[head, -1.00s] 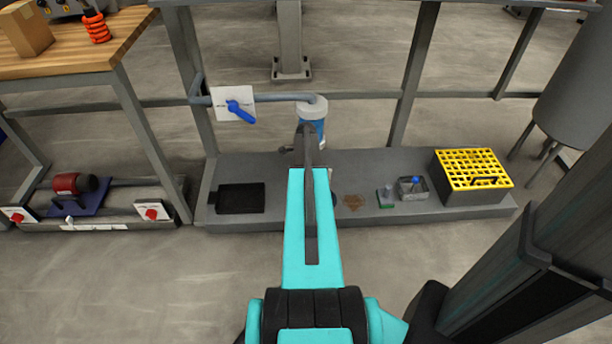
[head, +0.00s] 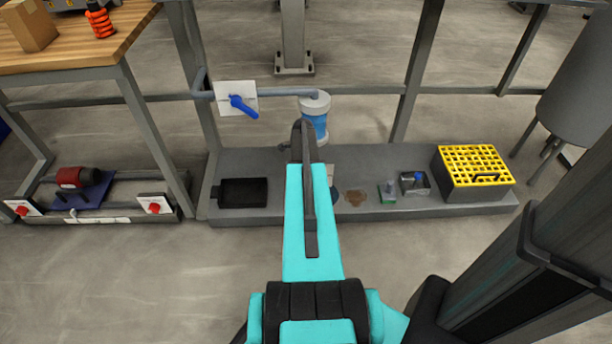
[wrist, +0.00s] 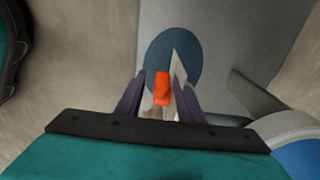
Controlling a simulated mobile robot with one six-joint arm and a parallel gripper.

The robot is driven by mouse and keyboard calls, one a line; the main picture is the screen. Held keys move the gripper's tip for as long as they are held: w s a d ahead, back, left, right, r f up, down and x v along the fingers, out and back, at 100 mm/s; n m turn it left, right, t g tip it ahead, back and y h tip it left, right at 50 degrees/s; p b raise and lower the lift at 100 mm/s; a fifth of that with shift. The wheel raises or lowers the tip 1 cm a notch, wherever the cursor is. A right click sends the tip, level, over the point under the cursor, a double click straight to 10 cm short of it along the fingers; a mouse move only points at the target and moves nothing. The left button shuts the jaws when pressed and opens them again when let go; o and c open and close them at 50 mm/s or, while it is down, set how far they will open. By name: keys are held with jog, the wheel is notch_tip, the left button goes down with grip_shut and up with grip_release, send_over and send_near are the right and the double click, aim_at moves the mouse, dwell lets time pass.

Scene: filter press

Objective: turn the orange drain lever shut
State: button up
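The orange drain lever (wrist: 162,88) shows in the wrist view, end on, between the two dark fingers of my gripper (wrist: 160,78). The fingers stand apart with a gap on each side of the lever, so my gripper is open around it and not clamped. Beyond the lever is a grey surface with a dark blue disc (wrist: 163,55) and a pale pointed wedge on it. In the head view my gripper (head: 303,128) is seen edge on, in front of the blue and white filter housing (head: 315,118). The orange lever is hidden there behind my arm.
A white plate with a blue lever (head: 242,105) is on the pipe at upper left. The low grey platform (head: 300,205) carries a black tray (head: 243,192), a brown stain, small parts and a yellow-topped crate (head: 472,165). The floor in front is clear.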

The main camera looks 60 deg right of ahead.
notch_tip(320, 180, up, 14)
jog(key=p, duration=0.2)
jog(key=shift+w+a+f+p, duration=0.15)
jog(key=shift+w+p, duration=0.05)
jog(key=shift+p, duration=0.15)
jog(key=shift+w, duration=0.1)
dwell(0.5)
